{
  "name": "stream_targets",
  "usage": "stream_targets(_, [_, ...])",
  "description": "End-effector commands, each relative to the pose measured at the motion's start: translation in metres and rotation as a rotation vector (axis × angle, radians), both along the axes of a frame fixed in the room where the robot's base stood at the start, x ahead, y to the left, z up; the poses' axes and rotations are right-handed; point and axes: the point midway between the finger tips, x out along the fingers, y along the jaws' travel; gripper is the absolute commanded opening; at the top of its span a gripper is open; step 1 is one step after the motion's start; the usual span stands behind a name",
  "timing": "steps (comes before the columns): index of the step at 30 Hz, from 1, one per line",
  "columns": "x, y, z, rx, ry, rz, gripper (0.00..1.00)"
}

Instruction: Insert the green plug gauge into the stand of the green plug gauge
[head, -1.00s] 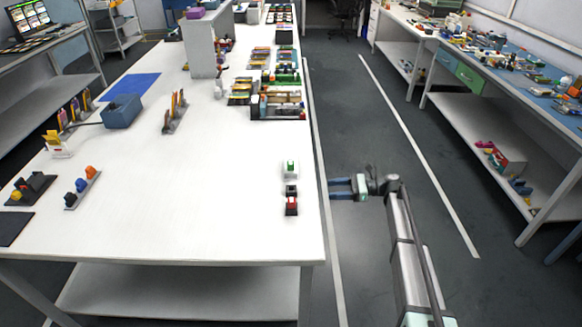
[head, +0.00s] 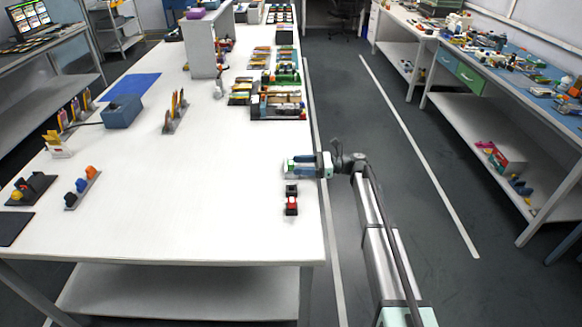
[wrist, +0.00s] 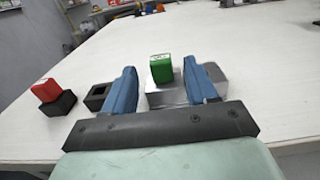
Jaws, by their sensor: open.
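The green plug gauge (wrist: 161,68) stands upright on a pale metallic block (wrist: 176,92) in the wrist view. My gripper (wrist: 160,75) is open, with one blue finger on each side of the gauge and gaps visible between. In the head view my gripper (head: 292,164) reaches over the table's right edge and covers most of the gauge. A black stand with an empty square opening (wrist: 97,95) is just left of my left finger in the wrist view. It also shows in the head view (head: 291,189).
A red gauge (wrist: 46,89) sits in another black stand (wrist: 58,106) beyond the empty one. The white table (head: 220,215) is clear left of the stands. Trays of parts (head: 278,106) lie farther back along the right edge.

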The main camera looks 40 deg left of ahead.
Motion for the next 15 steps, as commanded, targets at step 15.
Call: stream_targets(15, [-0.033,0.035,0.001,-0.001,-0.001,0.001,0.57])
